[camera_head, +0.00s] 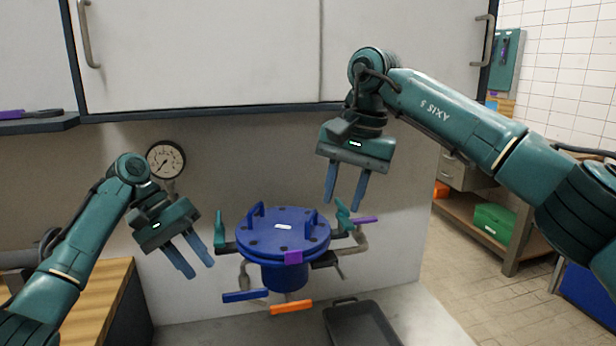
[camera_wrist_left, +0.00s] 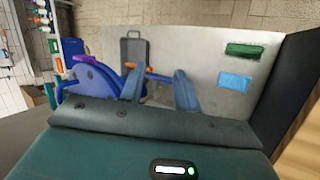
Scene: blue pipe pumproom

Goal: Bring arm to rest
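My left gripper (camera_head: 196,268) hangs in the air left of the blue round flanged vessel (camera_head: 285,230), fingers pointing down and right. Its two blue fingers are apart with nothing between them; the left wrist view shows the same open gap (camera_wrist_left: 160,88). My right gripper (camera_head: 342,205) is raised above the right side of the vessel, fingers pointing down. Its fingers are apart and empty. Both arms are bent, and neither gripper visibly holds anything.
The vessel has blue handles on its lid and clamps at its sides. A dark tray (camera_head: 362,325) lies on the grey bench at front. A gauge (camera_head: 166,159) is on the wall behind my left arm. Green (camera_wrist_left: 243,50) and light-blue (camera_wrist_left: 235,82) items lie on the bench.

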